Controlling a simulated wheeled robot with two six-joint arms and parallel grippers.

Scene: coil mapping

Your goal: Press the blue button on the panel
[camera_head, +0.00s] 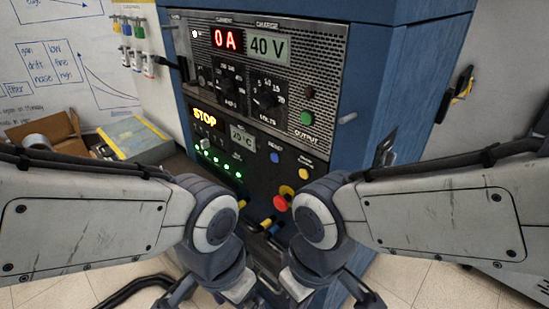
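The blue button (275,157) is a small round button on the dark lower panel (262,180) of the blue cabinet, right of the green 20 °C display. A yellow button (303,173) sits to its right, and a red knob-like button (284,198) is below it. The blue button is uncovered in the head view. My two arms come in from the left and right and bend downward in front of the cabinet's lower part. The fingers of both grippers are not visible, and neither arm touches the blue button in this view.
The blue cabinet (385,90) has an upper panel (262,75) reading 0 A and 40 V, with knobs and a green button (307,118). An orange STOP display (205,122) is lower left. A cardboard box (52,135) and a whiteboard (65,60) are at left.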

